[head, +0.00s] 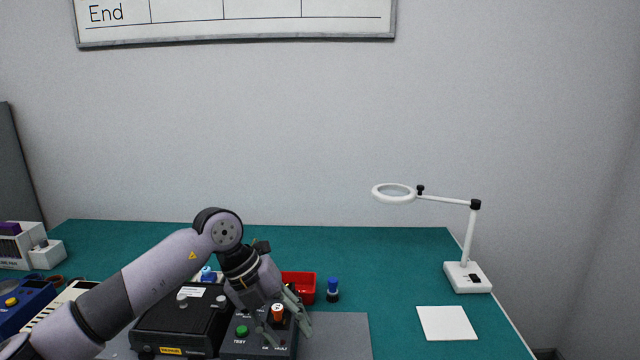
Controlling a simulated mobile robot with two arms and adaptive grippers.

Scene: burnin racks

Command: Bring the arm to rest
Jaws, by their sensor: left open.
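My left arm reaches in from the lower left over the green bench. My left gripper (290,323) is open and points down over a dark control box (257,350). A black unit (172,322) stands left of the control box, partly behind my arm. My right gripper is not in view.
A red bin (302,284) and a blue-capped item (332,290) stand behind the gripper. A white magnifier lamp (468,277) and a white square pad (447,323) are at the right. Blue equipment (28,299) is at the far left. The bench's back middle is clear.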

